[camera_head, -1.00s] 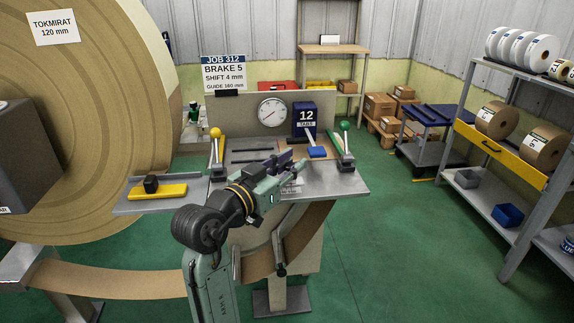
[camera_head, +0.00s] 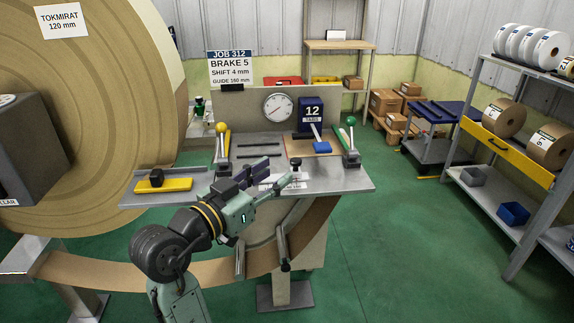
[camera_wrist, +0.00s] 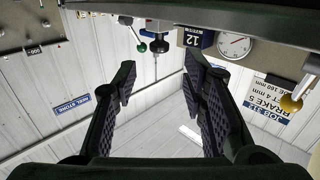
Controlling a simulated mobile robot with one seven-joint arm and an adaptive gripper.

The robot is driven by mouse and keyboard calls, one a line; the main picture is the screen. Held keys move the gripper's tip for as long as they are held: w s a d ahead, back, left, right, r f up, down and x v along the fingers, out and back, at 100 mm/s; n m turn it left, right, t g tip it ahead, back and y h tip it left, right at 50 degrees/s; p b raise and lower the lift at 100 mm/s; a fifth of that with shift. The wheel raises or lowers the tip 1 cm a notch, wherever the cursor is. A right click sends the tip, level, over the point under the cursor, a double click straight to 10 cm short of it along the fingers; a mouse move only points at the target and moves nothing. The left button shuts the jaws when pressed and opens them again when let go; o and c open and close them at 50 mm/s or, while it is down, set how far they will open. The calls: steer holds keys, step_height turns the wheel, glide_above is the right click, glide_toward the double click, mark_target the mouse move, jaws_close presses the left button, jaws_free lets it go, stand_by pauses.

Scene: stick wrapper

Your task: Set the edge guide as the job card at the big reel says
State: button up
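The job card (camera_head: 231,68) stands beside the big reel (camera_head: 110,110) and reads JOB 312, BRAKE 5, SHIFT 4 mm, GUIDE 160 mm. A yellow block with a black knob (camera_head: 178,185) sits at the worktable's left end. A small black knob (camera_head: 296,171) stands by a white plate (camera_head: 291,185) at the front edge. I cannot tell which of these belongs to the edge guide.
The worktable (camera_head: 345,182) carries a yellow-knobbed lever (camera_head: 221,150), a green-knobbed lever (camera_head: 351,140), a dial (camera_head: 279,107) and a "12 TABS" box (camera_head: 311,115). Brown web (camera_head: 130,277) runs below the table. Shelves (camera_head: 480,200) stand right, with open green floor between.

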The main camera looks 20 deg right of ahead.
steer(key=v, duration=0.4)
